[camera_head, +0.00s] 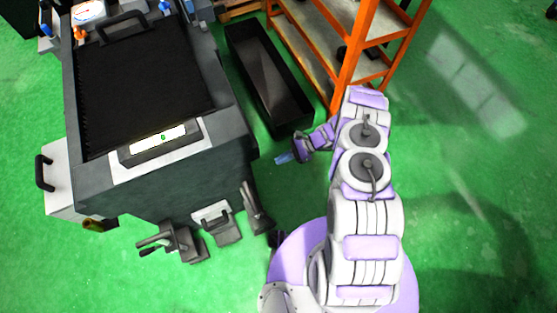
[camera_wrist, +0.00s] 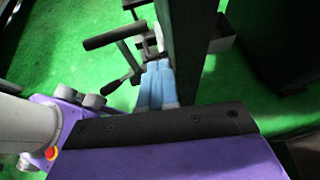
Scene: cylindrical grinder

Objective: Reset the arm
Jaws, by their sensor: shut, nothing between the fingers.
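My arm reaches up the right side of the head view, in white and purple. My gripper (camera_head: 284,158) is at its end, pointing left, just right of the dark machine and in front of the black bin. In the wrist view my gripper (camera_wrist: 158,68) shows as two blue fingers side by side, touching each other, with nothing between them. It is apart from the machine's front levers in the head view.
The dark grinder (camera_head: 180,185) fills the left, with levers and handles (camera_head: 215,220) low on its front. A long black bin (camera_head: 268,80) lies behind my gripper. An orange shelf rack (camera_head: 355,55) stands behind my arm. Green floor (camera_head: 480,150) is clear at right.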

